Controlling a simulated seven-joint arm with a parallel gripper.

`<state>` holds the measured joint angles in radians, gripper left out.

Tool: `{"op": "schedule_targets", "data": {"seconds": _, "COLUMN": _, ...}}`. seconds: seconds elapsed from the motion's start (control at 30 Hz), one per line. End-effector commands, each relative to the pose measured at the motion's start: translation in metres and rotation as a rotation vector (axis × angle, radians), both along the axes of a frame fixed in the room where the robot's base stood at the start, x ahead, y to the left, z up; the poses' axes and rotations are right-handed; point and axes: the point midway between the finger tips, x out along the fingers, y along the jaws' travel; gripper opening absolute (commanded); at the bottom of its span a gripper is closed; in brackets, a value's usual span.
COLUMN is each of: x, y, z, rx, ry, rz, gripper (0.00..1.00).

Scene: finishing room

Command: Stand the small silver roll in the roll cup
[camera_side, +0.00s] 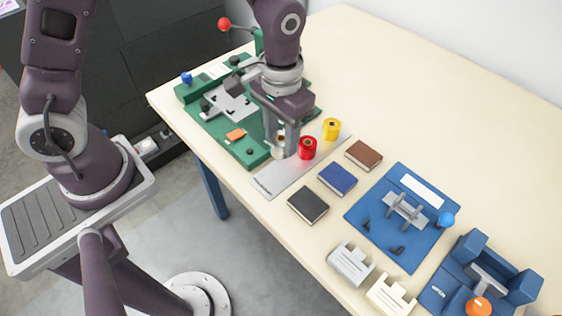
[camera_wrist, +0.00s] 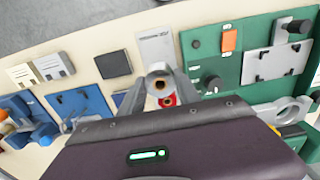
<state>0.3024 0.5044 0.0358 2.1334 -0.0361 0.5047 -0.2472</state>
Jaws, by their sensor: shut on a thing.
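My gripper (camera_side: 283,145) is shut on the small silver roll (camera_side: 278,152), which shows a brown core. The roll is upright between the fingers, at or just above the grey plate (camera_side: 272,183); I cannot tell if it touches. In the wrist view, the silver roll (camera_wrist: 160,76) sits between the fingertips of my gripper (camera_wrist: 161,84), with its open end facing the camera. The green fixture (camera_side: 203,122) lies left of and behind my gripper. A grey ring (camera_wrist: 287,112) shows beside the green fixture in the wrist view; I cannot tell whether it is the roll cup.
A red roll (camera_side: 307,148) stands close right of my gripper, and a yellow roll (camera_side: 331,128) beyond it. Black (camera_side: 308,204), blue (camera_side: 338,179) and brown (camera_side: 364,155) blocks lie nearby. A blue fixture (camera_side: 380,238) is at right. The table's far side is clear.

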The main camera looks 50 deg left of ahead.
Motion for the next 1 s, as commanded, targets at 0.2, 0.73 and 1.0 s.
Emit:
{"op": "schedule_targets", "data": {"seconds": 0.2, "x": 0.064, "y": 0.026, "z": 0.000, "rx": 0.000, "ry": -0.003, "rz": 0.136, "gripper": 0.03}}
{"op": "schedule_targets", "data": {"seconds": 0.73, "x": 0.163, "y": 0.107, "z": -0.008, "rx": 0.001, "ry": 0.003, "rz": 0.395, "gripper": 0.03}}
{"op": "schedule_targets", "data": {"seconds": 1.0, "x": 0.163, "y": 0.106, "z": -0.042, "rx": 0.000, "ry": 0.002, "rz": 0.393, "gripper": 0.03}}
